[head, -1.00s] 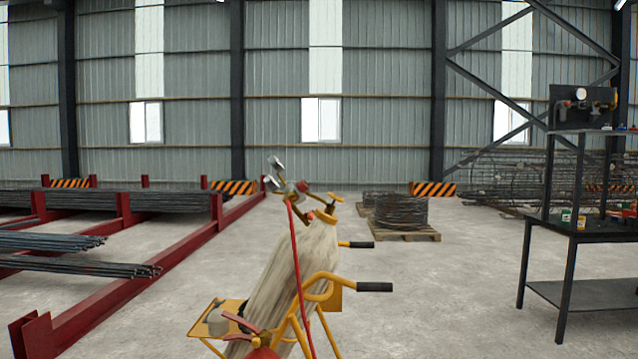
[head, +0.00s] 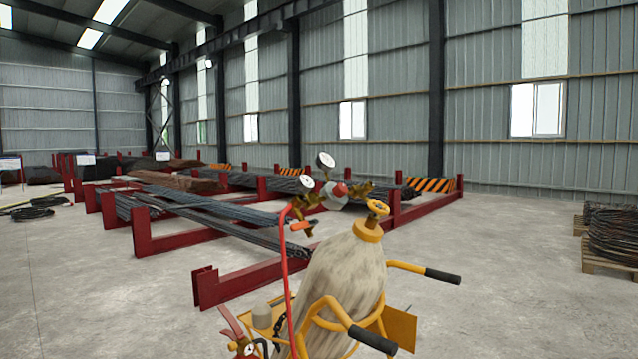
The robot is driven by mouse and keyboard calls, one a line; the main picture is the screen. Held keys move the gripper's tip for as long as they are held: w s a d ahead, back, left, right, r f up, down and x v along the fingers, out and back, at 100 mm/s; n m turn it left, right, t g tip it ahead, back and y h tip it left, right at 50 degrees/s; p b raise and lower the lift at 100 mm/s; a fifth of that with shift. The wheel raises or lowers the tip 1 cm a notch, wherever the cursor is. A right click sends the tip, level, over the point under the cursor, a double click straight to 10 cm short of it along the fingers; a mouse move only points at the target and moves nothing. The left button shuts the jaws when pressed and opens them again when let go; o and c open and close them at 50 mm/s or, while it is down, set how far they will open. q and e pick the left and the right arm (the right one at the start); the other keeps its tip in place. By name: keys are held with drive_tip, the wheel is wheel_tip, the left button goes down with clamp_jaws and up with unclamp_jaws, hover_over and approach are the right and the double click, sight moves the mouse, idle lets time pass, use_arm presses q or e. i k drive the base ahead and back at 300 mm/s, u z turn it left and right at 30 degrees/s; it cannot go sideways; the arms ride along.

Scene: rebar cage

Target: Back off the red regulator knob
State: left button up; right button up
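The red regulator knob (head: 340,190) sits on the brass regulator, on the near side of its body, above the gas cylinder (head: 343,275). Two round white-faced gauges, an upper one (head: 325,160) and a lower one (head: 306,182), stand on the regulator to the left of the knob. A yellow valve handwheel (head: 377,208) tops the cylinder, to the right of and below the knob. A red hose (head: 285,270) runs down from the regulator's left side. Neither of my grippers shows in the head view.
The cylinder stands on a yellow cart with black-gripped handles (head: 442,276) sticking out to the right. Red racks with steel bars (head: 195,215) stand behind. Open concrete floor lies left and right.

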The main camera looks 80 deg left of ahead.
sight(340, 190)
drive_tip(key=u, duration=1.1)
drive_tip(key=i, duration=1.1)
drive_tip(key=u, duration=1)
